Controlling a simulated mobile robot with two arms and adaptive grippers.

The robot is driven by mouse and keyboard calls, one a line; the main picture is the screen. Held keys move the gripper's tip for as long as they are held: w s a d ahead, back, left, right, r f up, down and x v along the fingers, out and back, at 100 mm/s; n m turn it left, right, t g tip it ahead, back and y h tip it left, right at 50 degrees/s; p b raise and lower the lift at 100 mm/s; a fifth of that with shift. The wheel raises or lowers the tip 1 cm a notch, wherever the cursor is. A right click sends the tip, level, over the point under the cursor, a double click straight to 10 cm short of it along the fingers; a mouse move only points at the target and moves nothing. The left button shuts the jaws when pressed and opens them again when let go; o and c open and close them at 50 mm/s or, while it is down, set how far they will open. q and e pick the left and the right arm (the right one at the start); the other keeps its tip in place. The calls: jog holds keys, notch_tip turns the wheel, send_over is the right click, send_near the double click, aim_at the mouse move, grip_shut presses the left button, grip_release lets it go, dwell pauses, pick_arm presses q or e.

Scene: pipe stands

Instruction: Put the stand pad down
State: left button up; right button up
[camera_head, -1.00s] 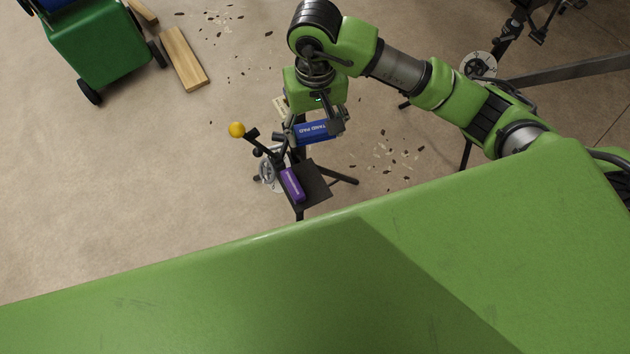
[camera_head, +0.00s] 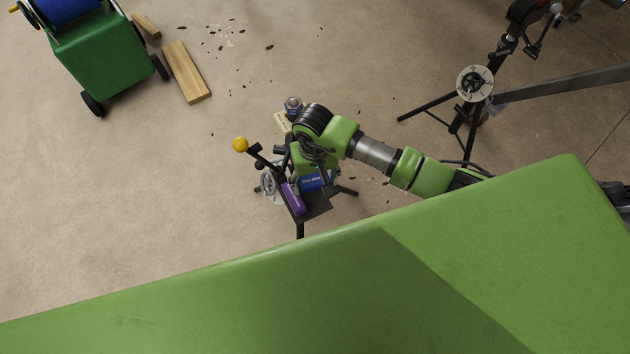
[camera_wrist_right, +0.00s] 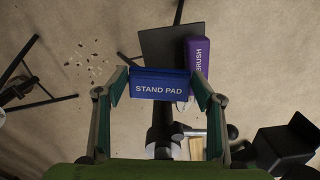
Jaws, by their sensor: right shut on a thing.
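The stand pad, a blue box with white lettering, is held at my right gripper (camera_wrist_right: 160,82). The stand pad (camera_wrist_right: 160,88) lies between the two fingers in the right wrist view, and part of the pad (camera_head: 311,182) shows below my arm in the head view. A black plate (camera_head: 319,203) on a pipe stand is close by; it also shows in the wrist view (camera_wrist_right: 165,42). I cannot tell whether the pad touches it. A purple box (camera_head: 294,201) with lettering lies on the plate's left part, beside the pad. My left gripper is out of view.
The stand has a lever with a yellow knob (camera_head: 240,145) and a grey handwheel (camera_head: 268,184) on its left. A green wheeled bin (camera_head: 95,55) and a wooden board (camera_head: 187,72) are at upper left. Another stand (camera_head: 474,84) is at upper right.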

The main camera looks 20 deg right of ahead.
aim_at(315, 185)
jog(key=shift+f, duration=0.35)
jog(key=shift+f+b, duration=0.3)
jog(key=shift+b, duration=0.05)
jog(key=o, duration=0.8)
jog(key=shift+r, duration=0.1)
jog(key=shift+r+p, duration=0.2)
jog(key=shift+p, duration=0.1)
jog(key=shift+r, duration=0.3)
notch_tip(315, 185, up, 11)
jog(key=shift+a+r+b, duration=0.1)
jog(key=shift+r+b, duration=0.1)
jog(key=shift+b, duration=0.25)
